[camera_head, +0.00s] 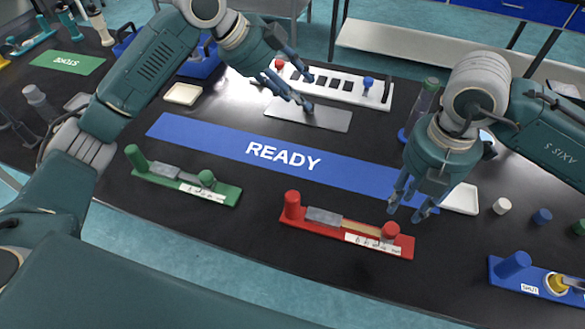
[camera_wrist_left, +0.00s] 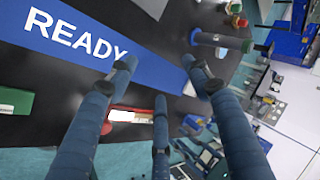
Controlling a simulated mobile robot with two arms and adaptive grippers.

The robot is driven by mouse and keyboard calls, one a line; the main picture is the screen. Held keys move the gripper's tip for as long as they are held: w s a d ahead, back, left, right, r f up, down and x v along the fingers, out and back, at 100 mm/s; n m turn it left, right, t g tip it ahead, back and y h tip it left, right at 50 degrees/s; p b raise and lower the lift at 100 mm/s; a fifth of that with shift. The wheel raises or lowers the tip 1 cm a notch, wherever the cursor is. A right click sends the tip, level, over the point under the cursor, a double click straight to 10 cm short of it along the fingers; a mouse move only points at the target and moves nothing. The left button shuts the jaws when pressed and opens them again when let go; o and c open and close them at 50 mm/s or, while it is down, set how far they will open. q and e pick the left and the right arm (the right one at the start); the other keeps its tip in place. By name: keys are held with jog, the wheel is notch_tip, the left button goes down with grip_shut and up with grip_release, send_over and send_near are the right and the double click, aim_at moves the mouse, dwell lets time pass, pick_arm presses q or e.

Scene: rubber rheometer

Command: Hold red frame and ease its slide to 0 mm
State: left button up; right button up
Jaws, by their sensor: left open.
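The red frame (camera_head: 300,227) lies on the black bench at centre front. It has a tall red post at its left end and a shorter red knob (camera_head: 390,231) at its right. Its grey slide (camera_head: 323,216) sits by the tall post, with a tan strip between it and the knob. The scale label (camera_head: 372,244) is too small to read. My left gripper (camera_head: 302,92) is open and empty above the bench, behind the READY mat. The red frame shows partly behind its fingers (camera_wrist_left: 160,76) in the left wrist view (camera_wrist_left: 122,115). My right gripper (camera_head: 408,205) is open, above and right of the frame, apart from it.
A green frame (camera_head: 222,192) lies to the left and a blue frame (camera_head: 510,279) to the right. The blue READY mat (camera_head: 230,143) lies behind the red frame. A white rack (camera_head: 350,95) and grey plate (camera_head: 330,118) are at the back. The bench's front edge is close.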

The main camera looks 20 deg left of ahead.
pick_arm(q)
jog(key=s+d+f+m+g+y, duration=0.25)
jog(key=s+d+m, duration=0.25)
jog(key=s, duration=0.3)
jog(key=m+g+y, duration=0.2)
jog(key=m+y, duration=0.1)
jog(key=m, duration=0.3)
send_over(293, 195)
notch_tip(293, 195, down, 3)
jog(key=shift+w+f, duration=0.1)
jog(key=shift+f, duration=0.1)
jog(key=shift+s+f+y, duration=0.2)
jog(key=shift+f+y, duration=0.05)
notch_tip(293, 195, down, 10)
jog(key=shift+f, duration=0.25)
jog(key=shift+c, duration=0.3)
grip_shut()
pick_arm(e)
jog(key=o, duration=0.4)
jog(key=shift+w, duration=0.1)
